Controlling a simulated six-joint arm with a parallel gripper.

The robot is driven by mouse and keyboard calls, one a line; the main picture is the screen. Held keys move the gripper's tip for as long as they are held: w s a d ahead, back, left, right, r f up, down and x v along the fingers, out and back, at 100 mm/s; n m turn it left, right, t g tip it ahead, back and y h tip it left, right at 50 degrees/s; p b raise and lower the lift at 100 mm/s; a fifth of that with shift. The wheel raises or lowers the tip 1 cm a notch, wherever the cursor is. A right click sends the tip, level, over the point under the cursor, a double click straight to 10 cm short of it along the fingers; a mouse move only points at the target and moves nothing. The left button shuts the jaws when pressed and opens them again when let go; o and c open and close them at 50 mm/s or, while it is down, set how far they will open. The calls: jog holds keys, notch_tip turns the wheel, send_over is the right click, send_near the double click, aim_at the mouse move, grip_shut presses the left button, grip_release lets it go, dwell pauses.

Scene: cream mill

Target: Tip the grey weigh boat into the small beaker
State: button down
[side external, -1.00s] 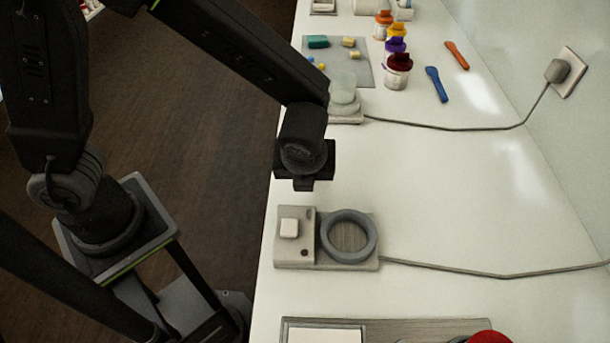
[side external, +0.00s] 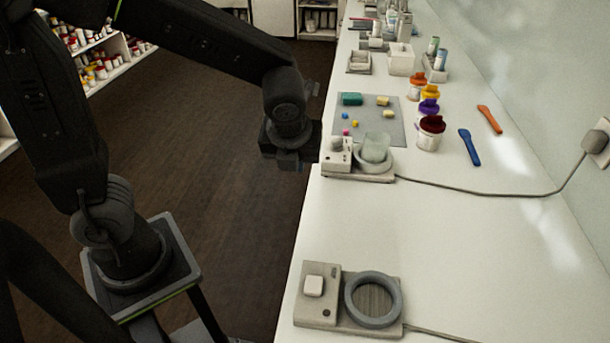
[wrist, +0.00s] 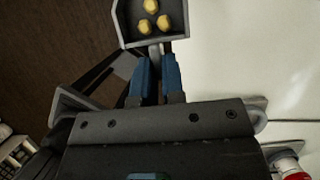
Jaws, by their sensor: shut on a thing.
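My gripper (side external: 292,160) hangs at the left edge of the white bench, just left of the far hotplate; its blue fingers show in the wrist view (wrist: 158,68). They are shut on the handle of the grey weigh boat (wrist: 126,29). Its dark tray holds three yellow lumps (wrist: 154,15), which lie inside it. I cannot make out the boat in the side view. The small beaker (side external: 376,147) is clear and upright on the far hotplate (side external: 358,174), to the right of my gripper. The beaker does not show in the wrist view.
A near hotplate (side external: 316,313) with an empty grey ring (side external: 373,299) stands at the front. Behind the beaker lies a grey mat (side external: 350,117) with small coloured blocks. Jars (side external: 431,133), a blue spatula (side external: 469,147) and an orange one (side external: 489,119) are to the right. The bench between the hotplates is clear.

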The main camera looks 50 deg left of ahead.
jog(key=shift+w+d+r+g+h, duration=0.4)
jog(key=shift+w+d, duration=1.1)
jog(key=shift+w, duration=2.65)
jog(key=shift+w+d+r+g+h, duration=0.35)
jog(key=shift+w+d, duration=1.15)
jog(key=shift+w, duration=2.6)
jog(key=w+a+r+g+h, duration=0.4)
jog(key=g+h, duration=0.2)
jog(key=shift+w+r+g+h, duration=0.15)
jog(key=shift+g+h, duration=0.2)
jog(key=shift+a, duration=0.15)
jog(key=shift+r, duration=0.15)
notch_tip(320, 180, up, 3)
jog(key=shift+f, duration=0.15)
